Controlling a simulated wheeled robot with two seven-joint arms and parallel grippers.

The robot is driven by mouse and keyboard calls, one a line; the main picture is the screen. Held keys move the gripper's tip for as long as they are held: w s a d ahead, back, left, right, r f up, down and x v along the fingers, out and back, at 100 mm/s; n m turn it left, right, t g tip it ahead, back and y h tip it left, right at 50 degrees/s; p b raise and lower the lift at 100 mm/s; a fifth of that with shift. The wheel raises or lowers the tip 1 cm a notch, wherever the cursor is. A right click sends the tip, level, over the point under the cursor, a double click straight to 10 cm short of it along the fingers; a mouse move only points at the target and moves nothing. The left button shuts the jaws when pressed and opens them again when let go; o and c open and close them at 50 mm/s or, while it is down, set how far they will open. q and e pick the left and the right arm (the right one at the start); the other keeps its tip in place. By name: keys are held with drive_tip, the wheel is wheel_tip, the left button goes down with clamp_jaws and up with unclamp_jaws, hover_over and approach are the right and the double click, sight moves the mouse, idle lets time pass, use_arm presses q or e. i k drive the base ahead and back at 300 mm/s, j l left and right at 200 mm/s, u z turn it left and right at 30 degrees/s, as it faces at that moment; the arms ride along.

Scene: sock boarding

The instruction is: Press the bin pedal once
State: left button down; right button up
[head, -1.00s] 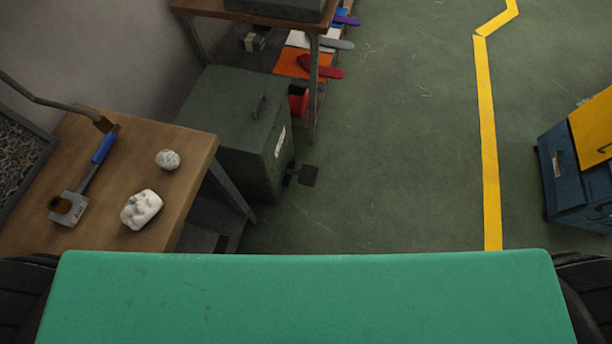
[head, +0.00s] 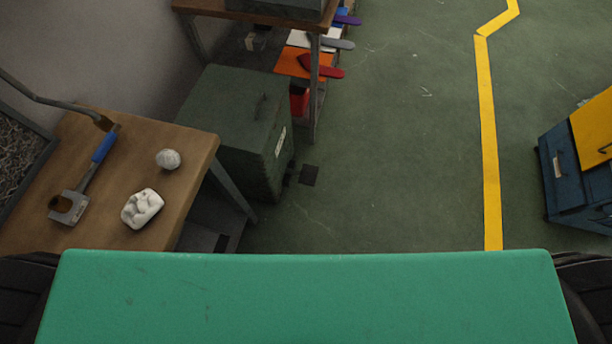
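A dark green bin (head: 233,125) with a closed lid stands on the floor left of centre, between two tables. A handle shows on its lid and a pale label on its right side. A small black pedal (head: 309,175) sits low on the floor at the bin's right side. Nothing touches the bin or the pedal. Neither of my grippers is in view.
A wooden table (head: 190,160) at left holds a blue-handled tool (head: 92,165), a round grey lump (head: 168,159) and a white lump (head: 142,208). A blue cabinet (head: 560,170) stands at right. The green floor (head: 400,160) between is clear, with a yellow line (head: 489,150).

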sight(308, 175)
drive_tip(key=i+l+u, duration=0.25)
drive_tip(key=l, duration=0.3)
drive_tip(key=l+u, duration=0.3)
drive_tip(key=l, duration=0.3)
drive_tip(key=i+l+u, duration=0.25)
drive_tip(key=l, duration=0.35)
drive_tip(key=k, duration=0.1)
